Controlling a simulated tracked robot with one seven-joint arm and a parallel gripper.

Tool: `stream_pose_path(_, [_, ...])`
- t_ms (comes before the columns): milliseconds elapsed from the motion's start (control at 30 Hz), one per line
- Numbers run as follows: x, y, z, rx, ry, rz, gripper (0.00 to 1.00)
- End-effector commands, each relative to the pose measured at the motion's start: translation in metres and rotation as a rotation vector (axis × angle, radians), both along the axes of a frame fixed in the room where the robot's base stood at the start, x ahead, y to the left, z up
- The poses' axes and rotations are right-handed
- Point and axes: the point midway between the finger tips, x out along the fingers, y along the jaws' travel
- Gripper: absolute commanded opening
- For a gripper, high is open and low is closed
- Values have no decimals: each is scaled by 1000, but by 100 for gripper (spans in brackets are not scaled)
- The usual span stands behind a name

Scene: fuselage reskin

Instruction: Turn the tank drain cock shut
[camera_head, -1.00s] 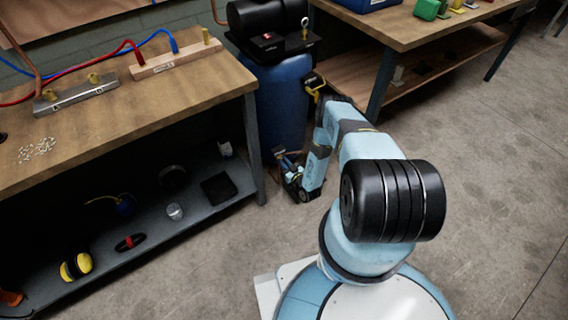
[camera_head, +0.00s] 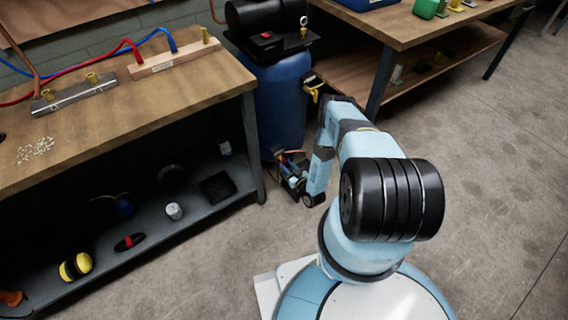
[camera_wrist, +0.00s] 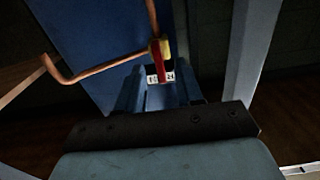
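The blue tank (camera_head: 283,95) stands upright between the two benches; its blue side also fills the upper middle of the wrist view (camera_wrist: 90,45). The drain cock (camera_wrist: 163,48) is a brass-coloured body on a copper pipe. Its red handle (camera_wrist: 159,68) points down the picture, across a small white label with dark marks. My gripper (camera_wrist: 158,92) has its two blue fingers apart, one on each side of the handle's lower end. I cannot tell whether either finger touches it. In the head view my gripper (camera_head: 290,172) is low by the tank's foot, and the cock is not clearly visible.
A copper pipe (camera_wrist: 105,66) bends across the left of the wrist view. The left bench (camera_head: 120,115) has a lower shelf with ear defenders (camera_head: 76,267) and other small items. A second bench (camera_head: 400,25) stands right of the tank. The floor (camera_head: 480,170) at right is clear.

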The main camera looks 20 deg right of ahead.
Motion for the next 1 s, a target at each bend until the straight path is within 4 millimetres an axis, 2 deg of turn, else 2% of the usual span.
stream_pose_path(200, [-43,-14,-1,0,3,-1,36])
stream_pose_path(500, [-86,-28,-2,-1,3,0,36])
stream_pose_path(700, [-95,-31,-1,0,1,-2,36])
stream_pose_path(1000, [-96,-32,-1,0,1,-1,36])
